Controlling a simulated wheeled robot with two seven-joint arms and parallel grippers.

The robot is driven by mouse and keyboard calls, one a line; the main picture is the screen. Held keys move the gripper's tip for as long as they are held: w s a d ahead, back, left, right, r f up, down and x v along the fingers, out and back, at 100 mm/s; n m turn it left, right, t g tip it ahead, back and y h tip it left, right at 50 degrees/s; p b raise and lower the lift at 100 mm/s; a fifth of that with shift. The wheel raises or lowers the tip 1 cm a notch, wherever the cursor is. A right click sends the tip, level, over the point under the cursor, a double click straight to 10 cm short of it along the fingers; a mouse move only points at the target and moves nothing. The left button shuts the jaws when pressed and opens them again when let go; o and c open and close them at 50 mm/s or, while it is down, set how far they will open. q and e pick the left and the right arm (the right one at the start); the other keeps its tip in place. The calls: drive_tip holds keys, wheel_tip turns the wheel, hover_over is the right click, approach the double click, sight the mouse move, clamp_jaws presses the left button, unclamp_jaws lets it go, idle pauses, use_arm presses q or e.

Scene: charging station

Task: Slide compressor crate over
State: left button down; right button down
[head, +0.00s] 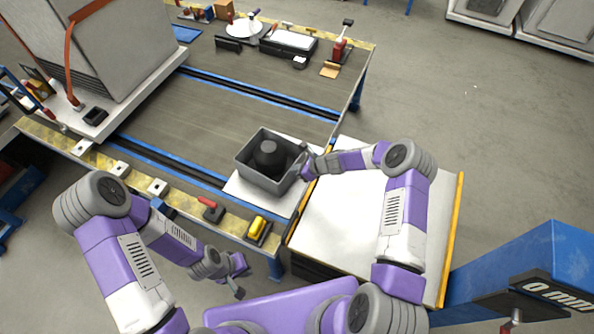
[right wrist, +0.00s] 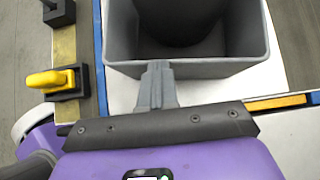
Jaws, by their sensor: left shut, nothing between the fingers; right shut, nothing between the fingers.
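A grey open crate (head: 256,178) with a dark rounded compressor (head: 270,157) in it stands on a white plate (head: 243,194) at the table's near right corner. My right gripper (head: 304,169) is shut at the crate's right side. In the right wrist view the shut fingers (right wrist: 157,72) overlap the crate's near wall (right wrist: 205,70) and appear to touch it; nothing is between them. My left gripper (head: 238,279) is shut and empty, low in front of the table edge, away from the crate.
A white-topped platform (head: 345,225) with yellow edging adjoins the table on the right. A yellow-handled part (head: 258,228) and a red-handled part (head: 210,208) sit on the near table edge. A large grey stack (head: 130,45) stands at left. A blue post (head: 530,275) stands at right.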

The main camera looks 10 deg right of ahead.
drive_tip(key=s+d+f+p+v, duration=0.1)
drive_tip(key=f+p+v, duration=0.1)
drive_tip(key=v, duration=1)
drive_tip(key=shift+s+d+r, duration=0.3)
drive_tip(key=shift+d, duration=0.2)
drive_tip(key=s+a+f+n+g+h, duration=0.1)
drive_tip(key=s+a+f+n+g, duration=0.1)
drive_tip(key=s+a+n, duration=0.4)
drive_tip(key=s+a+f+n+g+h, duration=0.2)
drive_tip(key=s+a+n, duration=0.4)
drive_tip(key=s+n, duration=1)
drive_tip(key=s, duration=0.4)
drive_tip(key=shift+a+f+n+g, duration=0.2)
drive_tip(key=shift+f+n+g, duration=0.1)
drive_tip(key=shift+f+g, duration=0.1)
